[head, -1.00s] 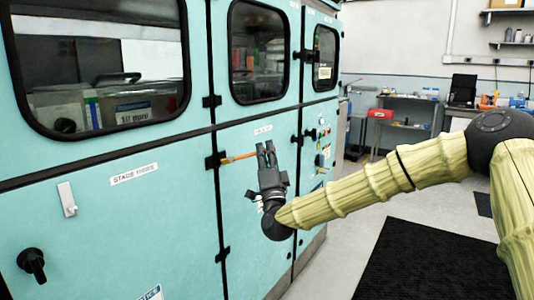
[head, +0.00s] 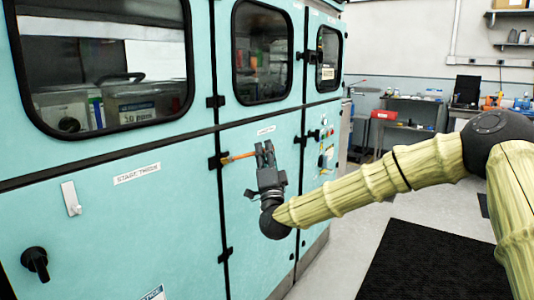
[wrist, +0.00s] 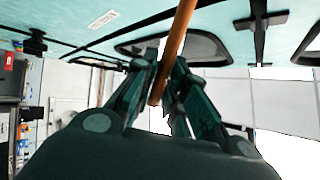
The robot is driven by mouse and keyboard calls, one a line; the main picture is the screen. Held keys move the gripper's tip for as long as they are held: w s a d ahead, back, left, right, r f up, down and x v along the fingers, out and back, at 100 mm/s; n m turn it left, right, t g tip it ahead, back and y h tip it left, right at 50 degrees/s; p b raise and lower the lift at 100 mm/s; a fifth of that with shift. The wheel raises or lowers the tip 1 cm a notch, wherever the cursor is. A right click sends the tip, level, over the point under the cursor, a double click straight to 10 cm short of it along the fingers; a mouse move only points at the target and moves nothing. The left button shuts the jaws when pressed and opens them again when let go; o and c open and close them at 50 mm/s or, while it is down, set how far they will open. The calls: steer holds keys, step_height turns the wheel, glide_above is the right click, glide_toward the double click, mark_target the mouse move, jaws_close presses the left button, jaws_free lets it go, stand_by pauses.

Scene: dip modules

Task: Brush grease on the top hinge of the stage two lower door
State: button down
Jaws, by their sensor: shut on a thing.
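My gripper (head: 265,152) is shut on a brush with an orange-brown handle (head: 241,156). The brush points left, its head end at or very close to the dark top hinge (head: 216,161) of the middle lower door (head: 258,215). I cannot tell whether the bristles touch the hinge. In the wrist view the handle (wrist: 176,45) runs up from between my gripper's fingers (wrist: 163,65), and the brush head is out of sight. The door is closed and has a small white label (head: 266,130), too blurred to read.
A lower hinge (head: 225,255) sits further down the same seam. The left panel has a dark knob (head: 35,262) and a white handle (head: 71,198). Switches (head: 325,147) are on the right panel. Floor with a black mat (head: 425,262) lies right of the cabinet.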

steer(key=shift+w+a, duration=0.1)
steer(key=shift+a, duration=0.1)
steer(key=shift+d, duration=0.1)
steer(key=shift+y, duration=0.3)
steer(key=w+d, duration=0.1)
steer(key=w, duration=0.1)
steer(key=w+d+b, duration=0.1)
steer(key=w+d, duration=0.1)
steer(key=shift+w+d+f, duration=0.1)
steer(key=shift+w, duration=0.1)
stand_by(0.4)
steer(key=shift+s, duration=0.1)
